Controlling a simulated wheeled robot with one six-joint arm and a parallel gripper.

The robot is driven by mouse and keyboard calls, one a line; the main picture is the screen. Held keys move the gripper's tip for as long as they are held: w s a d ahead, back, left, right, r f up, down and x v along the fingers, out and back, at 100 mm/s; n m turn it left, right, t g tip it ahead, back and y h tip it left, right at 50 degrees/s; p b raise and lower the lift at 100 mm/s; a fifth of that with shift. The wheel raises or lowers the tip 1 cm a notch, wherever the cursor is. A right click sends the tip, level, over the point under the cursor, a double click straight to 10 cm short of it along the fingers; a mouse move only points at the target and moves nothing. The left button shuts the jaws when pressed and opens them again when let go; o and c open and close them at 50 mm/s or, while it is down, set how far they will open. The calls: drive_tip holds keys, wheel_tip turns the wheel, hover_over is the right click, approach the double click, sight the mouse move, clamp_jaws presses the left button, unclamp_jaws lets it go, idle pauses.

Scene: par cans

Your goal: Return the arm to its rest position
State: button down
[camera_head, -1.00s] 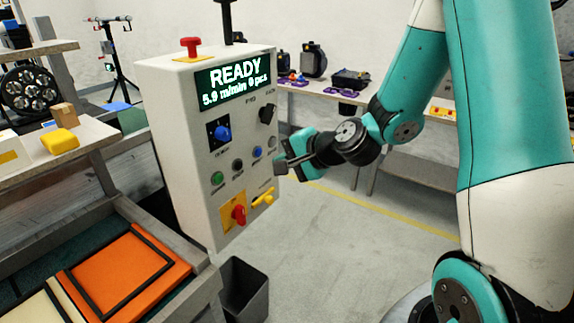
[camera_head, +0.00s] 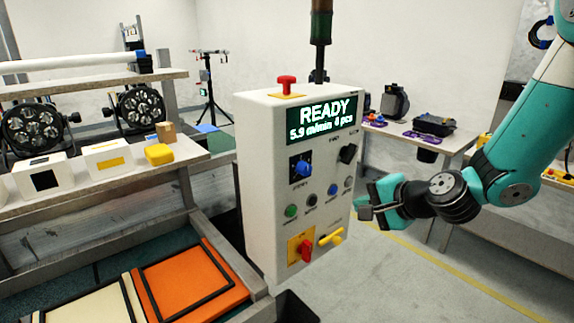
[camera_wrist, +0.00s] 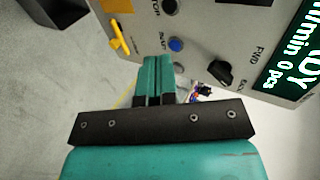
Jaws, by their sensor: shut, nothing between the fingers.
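My gripper (camera_head: 365,208) is to the right of the white control box (camera_head: 262,190), its tip pointing left at the box's right edge. In the wrist view my gripper (camera_wrist: 153,68) has its two teal fingers together, with nothing between them. A gap to the panel seems to show, but I cannot tell its exact size. The box shows a READY display (camera_head: 320,120), a blue knob (camera_head: 302,168), a black knob (camera_head: 348,153), several push buttons, a red rotary switch (camera_head: 305,250) and a yellow lever (camera_head: 331,237). A red mushroom button (camera_head: 287,82) sits on top.
A conveyor (camera_head: 262,293) with orange and cream panels lies at the front left. A shelf (camera_head: 190,157) with boxes and par cans stands behind it. A dark bin (camera_head: 296,305) is below the box. A back table (camera_head: 458,140) is at right.

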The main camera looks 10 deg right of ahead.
drive_tip(key=s+a+r+n+g+y, duration=0.25)
drive_tip(key=s+a+n+g, duration=0.2)
drive_tip(key=a+n, duration=0.35)
drive_tip(key=s+a+r+n+g+h, duration=0.1)
drive_tip(key=s+a+r+n+g, duration=0.1)
drive_tip(key=s+n, duration=0.4)
drive_tip(key=s+a+r+n+g+h, duration=0.2)
drive_tip(key=s+n, duration=0.4)
drive_tip(key=s, duration=0.7)
drive_tip(key=shift+s+a+r+g, duration=0.25)
drive_tip(key=shift+a+g, duration=0.4)
drive_tip(key=shift+g, duration=0.5)
drive_tip(key=shift+h, duration=0.25)
